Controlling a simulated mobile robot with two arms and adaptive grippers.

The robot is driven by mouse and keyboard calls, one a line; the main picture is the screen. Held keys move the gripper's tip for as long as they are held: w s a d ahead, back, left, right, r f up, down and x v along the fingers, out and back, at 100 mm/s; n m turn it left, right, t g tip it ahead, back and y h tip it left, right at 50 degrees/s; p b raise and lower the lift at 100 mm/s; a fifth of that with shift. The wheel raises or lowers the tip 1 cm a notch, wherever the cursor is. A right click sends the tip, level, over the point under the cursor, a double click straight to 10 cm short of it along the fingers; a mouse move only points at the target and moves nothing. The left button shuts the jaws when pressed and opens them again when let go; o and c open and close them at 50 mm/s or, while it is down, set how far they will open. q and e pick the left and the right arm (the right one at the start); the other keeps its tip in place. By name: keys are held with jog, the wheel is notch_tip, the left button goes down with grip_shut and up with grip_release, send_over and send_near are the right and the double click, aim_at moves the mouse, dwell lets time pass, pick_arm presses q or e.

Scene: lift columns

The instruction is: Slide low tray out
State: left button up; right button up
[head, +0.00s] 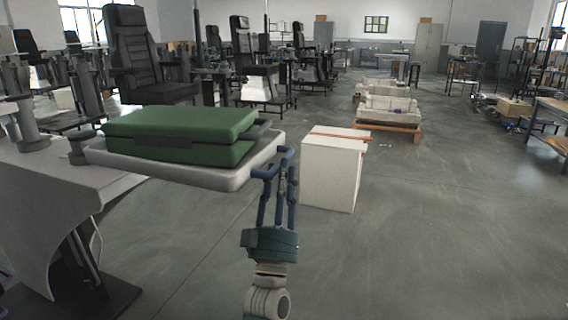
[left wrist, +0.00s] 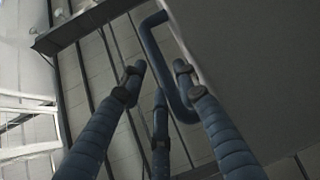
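The light grey tray (head: 235,178) juts out from a white table unit at the left in the head view and bears a green case (head: 180,135). A blue bar handle (head: 287,156) sticks out at its right end. My left gripper (head: 279,180) points upward at the handle from below. In the left wrist view its fingers (left wrist: 158,72) are apart, and the blue handle (left wrist: 150,45) passes between their tips, close to the right finger. I cannot tell whether a finger touches it. My right gripper is not in view.
A white box-like cabinet (head: 333,178) with an orange-brown strip on top stands just beyond the handle. The white table unit (head: 60,205) is on the left, with dark chairs (head: 148,60) behind. Open grey floor (head: 450,230) lies to the right.

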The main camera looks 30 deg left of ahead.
pick_arm(q)
jog(key=shift+x, duration=1.6)
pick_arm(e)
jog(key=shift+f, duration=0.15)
pick_arm(q)
jog(key=shift+c, duration=0.2)
grip_shut()
